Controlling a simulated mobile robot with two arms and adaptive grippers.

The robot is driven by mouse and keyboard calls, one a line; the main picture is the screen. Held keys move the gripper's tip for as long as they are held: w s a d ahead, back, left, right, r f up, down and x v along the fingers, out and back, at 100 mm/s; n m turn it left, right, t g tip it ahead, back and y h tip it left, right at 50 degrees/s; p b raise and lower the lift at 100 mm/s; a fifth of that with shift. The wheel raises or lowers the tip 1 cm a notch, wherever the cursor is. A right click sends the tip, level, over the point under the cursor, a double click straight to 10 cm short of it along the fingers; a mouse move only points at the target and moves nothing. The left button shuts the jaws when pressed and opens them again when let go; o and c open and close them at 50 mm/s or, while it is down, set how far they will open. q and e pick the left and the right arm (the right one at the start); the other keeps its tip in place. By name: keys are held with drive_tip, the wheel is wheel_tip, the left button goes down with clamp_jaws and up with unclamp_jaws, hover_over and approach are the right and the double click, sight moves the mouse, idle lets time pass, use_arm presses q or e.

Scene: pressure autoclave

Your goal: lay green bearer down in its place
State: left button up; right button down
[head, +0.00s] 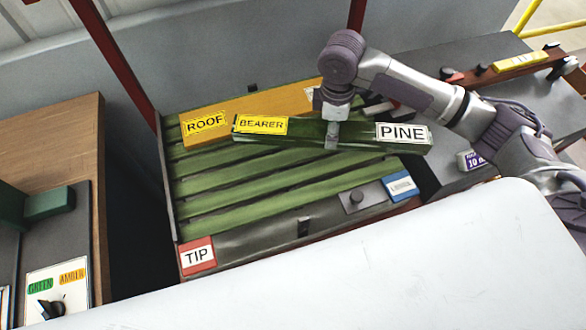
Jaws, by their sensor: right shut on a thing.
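The green bearer (350,134) is a long green bar with a yellow BEARER label at its left end and a white PINE label at its right end. My right gripper (332,132) is shut on it near the middle, from above. The bearer lies across the view over a tray (172,215) with several green slats (260,190). I cannot tell whether it touches the slats. An orange block labelled ROOF (255,105) lies just behind it, partly hidden by the gripper. My left gripper is not in view.
A wooden cabinet (65,150) with a GREEN/AMBER switch panel (58,290) stands at left. A pale surface (400,275) fills the foreground.

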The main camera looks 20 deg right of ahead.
drive_tip(key=w+d+r+n, duration=0.1)
drive_tip(key=w+r+n, duration=0.2)
drive_tip(key=w+n, duration=0.15)
drive_tip(key=shift+n, duration=0.25)
drive_tip(key=s+a+f, duration=0.1)
drive_tip(key=a+f, duration=0.1)
drive_tip(key=a, duration=0.1)
drive_tip(key=s+a+f+p, duration=0.1)
drive_tip(key=s+a+f, duration=0.1)
drive_tip(key=a, duration=0.2)
drive_tip(key=s+a+f+p, duration=0.1)
drive_tip(key=s+a+f, duration=0.1)
drive_tip(key=a, duration=0.1)
drive_tip(key=shift+a+f, duration=0.15)
drive_tip(key=shift+f, duration=0.15)
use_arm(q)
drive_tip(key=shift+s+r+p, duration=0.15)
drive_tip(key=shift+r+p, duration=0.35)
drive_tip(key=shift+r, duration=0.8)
use_arm(e)
drive_tip(key=shift+f, duration=2.15)
drive_tip(key=shift+c, duration=1.7)
unclamp_jaws()
drive_tip(key=shift+s+f, duration=0.1)
